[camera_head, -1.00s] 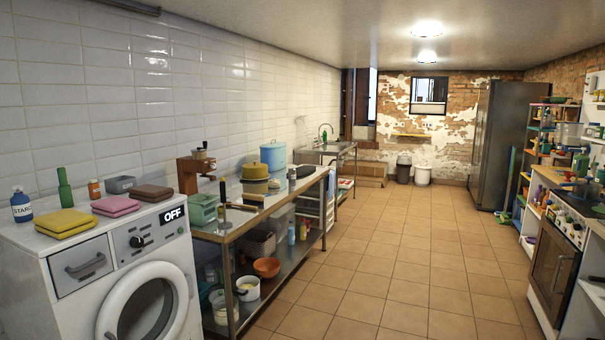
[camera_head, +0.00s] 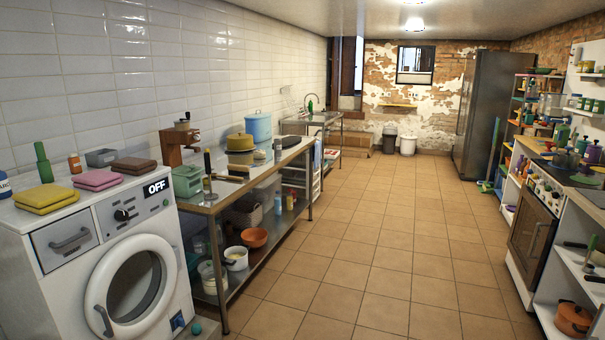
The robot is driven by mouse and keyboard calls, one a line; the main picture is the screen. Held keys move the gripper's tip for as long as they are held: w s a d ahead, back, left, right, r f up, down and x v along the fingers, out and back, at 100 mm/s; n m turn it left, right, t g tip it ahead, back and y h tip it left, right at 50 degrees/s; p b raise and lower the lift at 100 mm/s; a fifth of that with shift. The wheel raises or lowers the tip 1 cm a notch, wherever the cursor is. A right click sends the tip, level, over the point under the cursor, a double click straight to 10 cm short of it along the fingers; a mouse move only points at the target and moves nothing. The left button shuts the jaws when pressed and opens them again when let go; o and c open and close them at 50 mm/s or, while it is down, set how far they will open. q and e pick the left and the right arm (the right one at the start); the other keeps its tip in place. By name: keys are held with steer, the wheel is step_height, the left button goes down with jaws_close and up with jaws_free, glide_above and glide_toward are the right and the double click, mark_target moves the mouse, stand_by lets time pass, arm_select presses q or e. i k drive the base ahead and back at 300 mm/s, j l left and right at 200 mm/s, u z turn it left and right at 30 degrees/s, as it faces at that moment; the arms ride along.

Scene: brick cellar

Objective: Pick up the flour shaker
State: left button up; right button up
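I cannot pick out a flour shaker for certain in the head view; small containers stand on the shelves and counter at the right, too small to tell apart. Several small containers stand on the wall shelf (camera_head: 584,111) at the right. More bottles and pots stand near the stove (camera_head: 533,225). Neither of my grippers is in view.
A washing machine (camera_head: 75,245) marked OFF stands at the near left, with folded cloths (camera_head: 47,197) on top. A steel table (camera_head: 215,202) with pots and tools runs along the left wall. A tall fridge (camera_head: 478,118) stands at the back right. The tiled floor (camera_head: 390,240) between is clear.

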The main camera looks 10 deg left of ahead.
mark_target(277, 141)
steer(key=i+l, duration=0.1)
steer(key=i, duration=1.35)
steer(key=i+l, duration=0.1)
steer(key=i, duration=1.3)
steer(key=i+l, duration=0.1)
steer(key=i, duration=1.35)
